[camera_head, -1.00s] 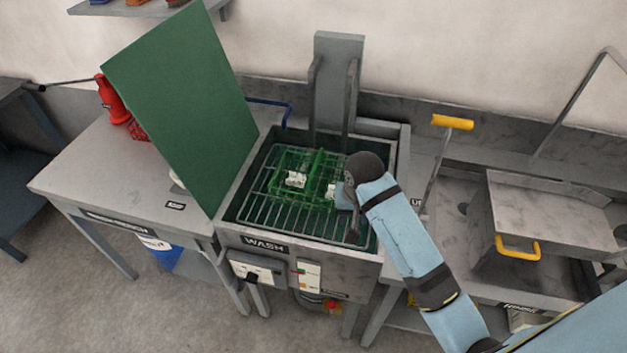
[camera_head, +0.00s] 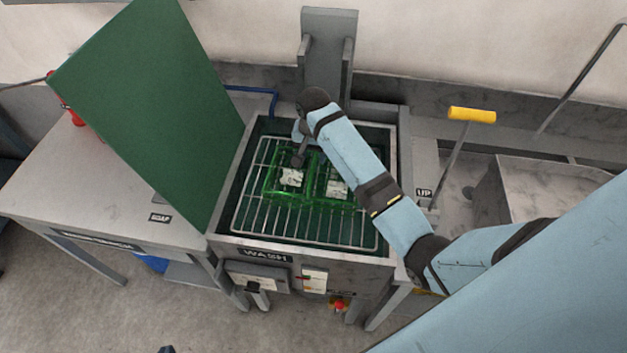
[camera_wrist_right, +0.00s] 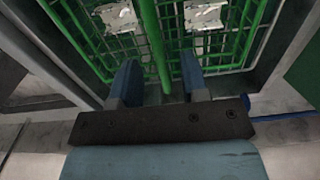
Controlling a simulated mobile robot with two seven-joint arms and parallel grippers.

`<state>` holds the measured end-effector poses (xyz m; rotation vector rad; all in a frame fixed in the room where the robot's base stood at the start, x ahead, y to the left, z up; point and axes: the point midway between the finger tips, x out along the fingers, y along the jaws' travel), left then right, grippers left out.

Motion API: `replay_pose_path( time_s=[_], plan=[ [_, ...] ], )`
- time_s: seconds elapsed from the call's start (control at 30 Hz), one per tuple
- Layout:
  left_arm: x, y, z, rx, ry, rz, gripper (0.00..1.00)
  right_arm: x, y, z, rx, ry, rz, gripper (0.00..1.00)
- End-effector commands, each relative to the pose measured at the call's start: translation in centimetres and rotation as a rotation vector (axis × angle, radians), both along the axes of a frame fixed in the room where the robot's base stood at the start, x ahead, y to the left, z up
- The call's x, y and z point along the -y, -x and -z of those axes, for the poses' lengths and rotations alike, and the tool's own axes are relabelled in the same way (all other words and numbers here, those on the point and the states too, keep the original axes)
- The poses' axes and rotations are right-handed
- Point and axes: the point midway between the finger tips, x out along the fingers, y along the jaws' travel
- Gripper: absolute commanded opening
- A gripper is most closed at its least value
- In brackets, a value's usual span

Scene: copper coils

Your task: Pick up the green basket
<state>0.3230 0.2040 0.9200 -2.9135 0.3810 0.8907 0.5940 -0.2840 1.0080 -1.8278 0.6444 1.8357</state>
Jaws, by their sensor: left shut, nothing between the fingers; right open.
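The green basket (camera_head: 313,184) is a wire basket on the rack inside the wash tank. It holds pale, silvery pieces, and its wire walls fill the top of the right wrist view. My right gripper (camera_head: 298,158) points down at the basket's back part. In the right wrist view its two blue fingers (camera_wrist_right: 159,82) are apart, with a green bar of the basket (camera_wrist_right: 152,40) running between them. I cannot tell whether a finger touches the bar. Only a small dark tip of my left gripper (camera_head: 167,349) shows at the bottom edge, away from the tank.
The wash tank (camera_head: 227,222) has a raised rim and a metal rack (camera_head: 300,226). A large green panel (camera_head: 150,110) stands upright along its left side. A grey post (camera_head: 329,50) rises behind it. A yellow-handled lever (camera_head: 472,115) stands to the right.

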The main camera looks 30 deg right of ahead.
Motion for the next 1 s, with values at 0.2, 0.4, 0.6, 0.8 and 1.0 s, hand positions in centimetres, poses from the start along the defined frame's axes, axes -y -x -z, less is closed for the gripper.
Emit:
replay_pose_path(
  time_s=[0.2,0.4,0.6,0.8,1.0],
  plan=[
    [0.1,-0.2,-0.5,0.003,0.004,-0.003,0.0,0.1,0.0,1.4,0.0,0.0,-0.001,0.41],
    [0.0,-0.4,-1.3,0.001,0.014,-0.018,0.0,0.3,-0.2,4.5,-0.002,0.0,-0.001,0.41],
    [0.3,-0.9,-1.1,-0.001,0.029,-0.036,0.0,0.3,-0.2,6.1,0.001,-0.001,-0.001,0.41],
    [0.1,-0.7,-0.7,-0.009,0.024,-0.035,0.0,0.3,-0.2,6.1,0.001,0.0,-0.001,0.41],
    [0.0,-0.5,-0.7,-0.01,0.021,-0.034,0.0,0.3,-0.2,6.1,0.001,0.0,-0.001,0.0]
  ],
)
